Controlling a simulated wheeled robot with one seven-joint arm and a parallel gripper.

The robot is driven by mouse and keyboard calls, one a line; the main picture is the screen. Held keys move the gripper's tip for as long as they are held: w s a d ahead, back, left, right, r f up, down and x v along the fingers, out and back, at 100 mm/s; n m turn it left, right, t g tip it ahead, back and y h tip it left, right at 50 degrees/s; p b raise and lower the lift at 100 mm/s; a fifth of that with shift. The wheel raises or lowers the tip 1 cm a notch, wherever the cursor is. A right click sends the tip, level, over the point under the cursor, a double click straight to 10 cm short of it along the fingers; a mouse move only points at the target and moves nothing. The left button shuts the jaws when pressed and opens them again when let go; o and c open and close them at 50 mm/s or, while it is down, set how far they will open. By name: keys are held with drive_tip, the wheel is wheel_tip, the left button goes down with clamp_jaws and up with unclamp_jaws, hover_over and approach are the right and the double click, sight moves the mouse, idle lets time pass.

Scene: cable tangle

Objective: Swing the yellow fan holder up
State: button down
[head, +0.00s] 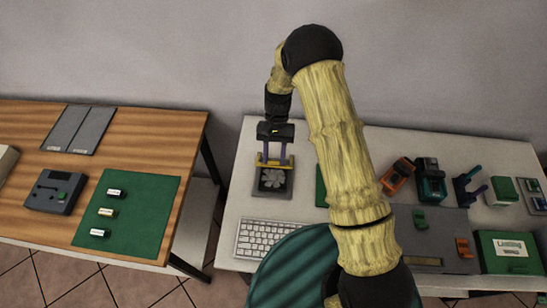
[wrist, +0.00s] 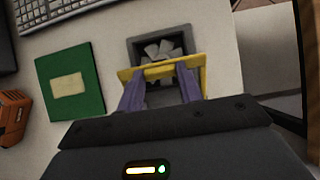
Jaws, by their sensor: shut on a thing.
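The yellow fan holder (head: 267,160) is at the grey fan unit (head: 272,184) on the white table. In the wrist view the yellow holder (wrist: 196,61) is a flat frame crossing in front of the grey fan (wrist: 160,49). My gripper (head: 272,158) has purple fingers, one on each side of the holder's middle. In the wrist view my gripper (wrist: 160,85) is shut on the yellow holder. I cannot tell exactly how far the holder is tilted. My fingers and wrist hide part of the fan unit's housing.
A keyboard (head: 262,238) lies just in front of the fan unit. A green board (wrist: 70,84) lies beside it, partly behind my arm. Orange (head: 397,176) and teal (head: 430,180) devices stand to the right. The wooden table (head: 190,135) is to the left, across a gap.

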drive_tip(key=w+g+b, duration=0.1)
drive_tip(key=g, duration=0.1)
drive_tip(key=w+g+b, duration=0.1)
drive_tip(key=w+g, duration=0.1)
drive_tip(key=shift+r, duration=0.35)
drive_tip(key=shift+w+r+g+b, duration=0.25)
drive_tip(key=shift+w+g+b, duration=0.15)
drive_tip(key=shift+g+b, duration=0.4)
drive_tip(key=c, duration=0.9)
unclamp_jaws()
drive_tip(key=shift+r, duration=0.1)
wheel_tip(320, 180, up, 10)
drive_tip(key=shift+f+b, duration=0.1)
drive_tip(key=shift+b, duration=0.95)
drive_tip(key=shift+w+d, duration=0.1)
